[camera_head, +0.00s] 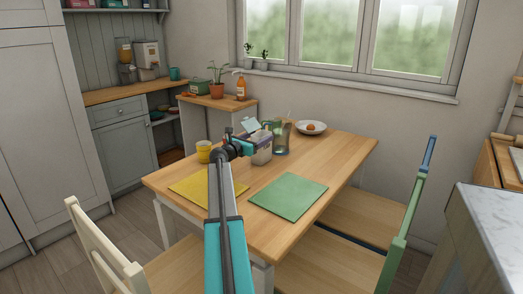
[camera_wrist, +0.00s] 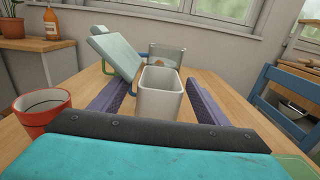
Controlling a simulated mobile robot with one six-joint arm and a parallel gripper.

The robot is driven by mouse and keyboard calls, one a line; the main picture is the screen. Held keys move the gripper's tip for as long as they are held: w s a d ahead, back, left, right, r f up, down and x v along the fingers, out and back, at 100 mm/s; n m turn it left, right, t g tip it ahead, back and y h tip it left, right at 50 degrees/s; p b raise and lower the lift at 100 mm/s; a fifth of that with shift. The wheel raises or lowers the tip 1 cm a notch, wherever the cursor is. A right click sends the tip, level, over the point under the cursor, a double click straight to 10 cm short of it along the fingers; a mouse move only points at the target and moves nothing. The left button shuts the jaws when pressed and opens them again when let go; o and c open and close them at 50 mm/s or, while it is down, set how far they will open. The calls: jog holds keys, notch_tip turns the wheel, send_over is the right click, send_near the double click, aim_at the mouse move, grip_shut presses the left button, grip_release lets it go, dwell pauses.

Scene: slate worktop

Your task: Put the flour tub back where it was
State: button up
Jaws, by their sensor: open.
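A pale grey-white tub, which looks like the flour tub (camera_wrist: 160,98), stands upright and open-topped on the wooden table (camera_wrist: 85,98). A pale blue-green lid-like panel (camera_wrist: 117,52) is raised at its left, with a blue loop below. My gripper (camera_wrist: 158,88) is open, with one purple finger on either side of the tub. I cannot tell whether either finger touches it. In the head view, the tub (camera_head: 262,154) is at the far middle of the table, partly covered by my gripper (camera_head: 257,139). The tub's base is partly hidden.
A glass jug (camera_head: 281,138) stands close behind the tub, and a plate (camera_head: 310,128) farther right. A red cup (camera_wrist: 42,112) shows left in the wrist view. Yellow (camera_head: 190,186) and green (camera_head: 287,196) mats lie in front.

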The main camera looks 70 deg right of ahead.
aim_at(262, 134)
jog(key=shift+x, duration=1)
grip_shut()
jog(key=shift+r, duration=1.3)
jog(key=shift+s+a+r+p, duration=0.15)
jog(key=shift+a+r+p, duration=0.25)
jog(key=shift+r, duration=0.1)
jog(key=s+a, duration=0.3)
jog(key=a, duration=0.4)
jog(key=s+a+r+p, duration=0.1)
jog(key=s+a, duration=0.2)
jog(key=a, duration=0.4)
jog(key=shift+r, duration=0.2)
